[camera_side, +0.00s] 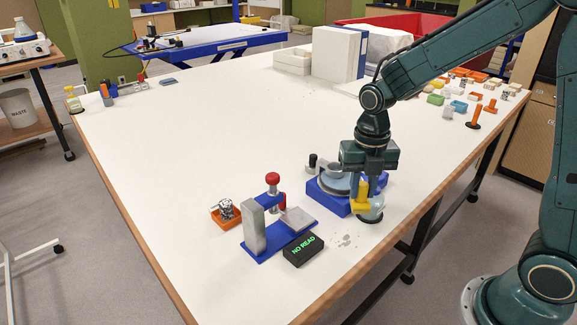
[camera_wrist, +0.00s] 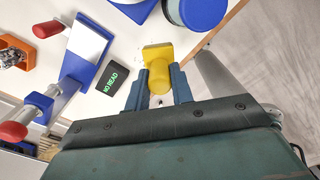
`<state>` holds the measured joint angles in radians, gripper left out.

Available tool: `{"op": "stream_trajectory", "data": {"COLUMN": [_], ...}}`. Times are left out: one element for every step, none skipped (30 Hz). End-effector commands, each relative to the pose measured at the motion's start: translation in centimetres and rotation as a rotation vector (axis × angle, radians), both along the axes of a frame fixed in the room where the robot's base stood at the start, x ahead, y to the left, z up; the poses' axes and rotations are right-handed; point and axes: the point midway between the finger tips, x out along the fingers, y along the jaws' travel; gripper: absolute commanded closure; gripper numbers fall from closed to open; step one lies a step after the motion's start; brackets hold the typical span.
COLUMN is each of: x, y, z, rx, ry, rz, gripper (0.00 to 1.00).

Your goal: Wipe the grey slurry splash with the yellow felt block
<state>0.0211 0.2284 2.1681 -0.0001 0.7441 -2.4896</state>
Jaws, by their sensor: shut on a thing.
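My gripper (camera_side: 364,190) is shut on the yellow felt block (camera_side: 358,206), with its fingers on the block's upright round handle. In the wrist view the block (camera_wrist: 155,52) sits between the two fingertips (camera_wrist: 160,82). The block appears held above the table, near the front edge. The grey slurry splash (camera_side: 346,240) is a small patch of spots on the white table, below and slightly left of the block in the side view. In the wrist view I cannot make out the splash clearly.
A black "NO READ" display (camera_side: 303,250) and a blue stand with a red knob (camera_side: 273,178) are left of the splash. A blue-based round plate unit (camera_side: 330,200) stands close behind the gripper. An orange tray (camera_side: 225,214) is further left. The table's front edge is near.

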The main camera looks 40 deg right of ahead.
Motion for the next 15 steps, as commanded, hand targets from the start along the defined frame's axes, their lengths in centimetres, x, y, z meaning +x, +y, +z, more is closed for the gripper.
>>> {"op": "stream_trajectory", "data": {"x": [0.0,0.0,0.0,0.0,0.0,0.0,0.0,-0.1,-0.1,-0.1,-0.1,-0.1,0.0,0.0,0.0], "y": [0.0,0.0,0.0,0.0,0.0,0.0,0.0,0.0,0.0,0.0,0.0,0.0,0.0,0.0,0.0], "z": [-0.1,-0.2,-0.4,-0.5,-0.7,-1.0,-1.3,-1.5,-1.9,-2.1,-2.4,-2.8,-3.0,-3.3,-3.7], "rx": [0.0,0.0,0.0,0.0,0.0,0.0,0.0,0.0,0.0,0.0,0.0,0.0,0.0,0.0,0.0], "ry": [0.001,0.001,0.002,0.003,0.003,0.003,0.004,0.005,0.004,0.004,0.005,0.004,0.004,0.004,0.004], "rz": [0.0,0.0,0.0,0.0,0.0,0.0,0.0,0.0,0.0,0.0,0.0,0.0,0.0,0.0,0.0], "gripper": [0.95,0.95,0.95,0.95,0.95,0.95,0.95,0.95,0.95,0.95,0.95,0.95,0.95,0.95,0.95]}}
